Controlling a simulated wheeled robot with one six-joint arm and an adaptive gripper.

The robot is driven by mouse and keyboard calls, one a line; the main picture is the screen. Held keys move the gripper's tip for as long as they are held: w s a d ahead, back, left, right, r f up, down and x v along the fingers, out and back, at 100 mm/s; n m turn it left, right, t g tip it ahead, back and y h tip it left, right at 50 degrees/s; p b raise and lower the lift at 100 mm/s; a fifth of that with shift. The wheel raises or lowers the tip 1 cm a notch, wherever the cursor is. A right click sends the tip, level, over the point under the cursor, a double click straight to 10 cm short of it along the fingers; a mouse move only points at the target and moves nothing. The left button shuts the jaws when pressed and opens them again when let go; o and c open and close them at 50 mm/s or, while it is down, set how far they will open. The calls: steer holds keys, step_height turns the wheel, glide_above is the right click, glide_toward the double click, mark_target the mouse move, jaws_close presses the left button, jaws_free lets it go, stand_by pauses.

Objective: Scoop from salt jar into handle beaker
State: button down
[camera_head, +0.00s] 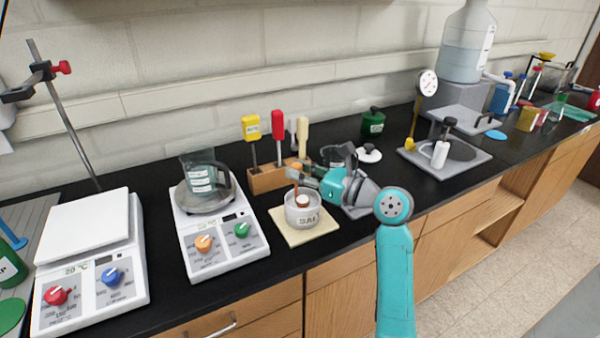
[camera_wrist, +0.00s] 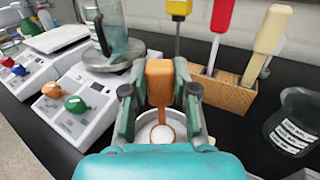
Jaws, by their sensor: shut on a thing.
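The salt jar (camera_head: 303,214) is a low, round white tub labelled SALT on a cream mat, just below my gripper (camera_head: 297,178). I cannot tell how full the scoop is. The handle beaker (camera_head: 200,173), clear with a dark handle, stands on the round plate of the middle hotplate, left of the jar. It also shows in the wrist view (camera_wrist: 118,38).
A wooden block (camera_head: 268,180) with yellow, red and cream handled tools stands behind the jar.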

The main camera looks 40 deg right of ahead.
steer(key=shift+r, duration=4.75)
steer(key=shift+s+d, duration=0.1)
